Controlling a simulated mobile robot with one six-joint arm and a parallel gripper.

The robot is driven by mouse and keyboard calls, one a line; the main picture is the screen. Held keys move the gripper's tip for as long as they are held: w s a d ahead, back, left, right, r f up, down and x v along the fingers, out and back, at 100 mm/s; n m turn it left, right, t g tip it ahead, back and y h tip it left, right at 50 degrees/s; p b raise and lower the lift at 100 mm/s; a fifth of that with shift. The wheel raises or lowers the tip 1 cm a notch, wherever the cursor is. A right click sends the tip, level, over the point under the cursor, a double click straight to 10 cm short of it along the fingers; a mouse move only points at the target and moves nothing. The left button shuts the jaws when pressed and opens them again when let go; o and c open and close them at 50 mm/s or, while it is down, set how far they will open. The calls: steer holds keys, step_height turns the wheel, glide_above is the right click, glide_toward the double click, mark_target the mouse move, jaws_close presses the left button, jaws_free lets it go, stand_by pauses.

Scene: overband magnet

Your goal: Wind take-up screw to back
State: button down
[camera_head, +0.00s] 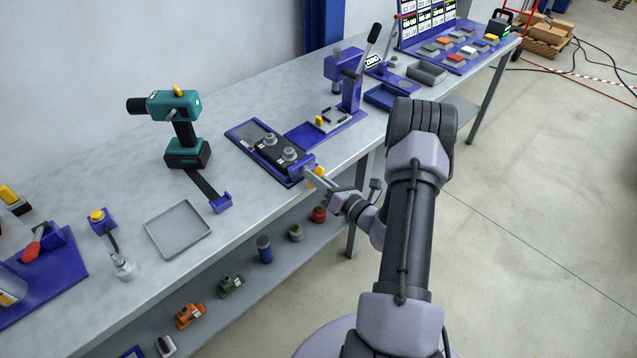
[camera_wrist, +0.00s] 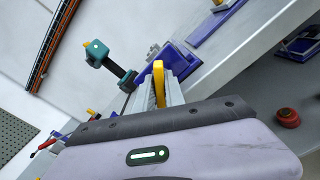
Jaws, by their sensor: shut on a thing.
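The overband magnet fixture is a blue base (camera_head: 240,134) on the bench with a black belt unit (camera_head: 265,147) carrying two grey round knobs. At its front end sits the take-up screw's yellow knob (camera_head: 318,177), partly covered by my gripper. My gripper (camera_head: 312,174) reaches in from the right, low and about level with the knob. In the wrist view the yellow knob (camera_wrist: 158,80) stands edge-on at my grey fingers, and the gripper is shut on it. The blue fixture end (camera_wrist: 180,58) lies just beyond. The screw's thread is hidden.
A teal cordless drill (camera_head: 178,125) stands left of the fixture, with a black strap and blue block in front. A grey tray (camera_head: 178,212) lies front left. A blue lever press (camera_head: 350,90) stands behind right. Several small parts sit on the lower shelf (camera_head: 275,258).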

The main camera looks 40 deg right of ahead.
steer(key=shift+n+b, duration=0.65)
steer(key=shift+n, duration=0.65)
steer(key=shift+f+n+b, duration=0.15)
steer(key=shift+n+b, duration=0.3)
steer(key=shift+n, duration=0.05)
steer(key=n+b, duration=0.2)
steer(key=n, duration=0.1)
steer(key=shift+n, duration=0.4)
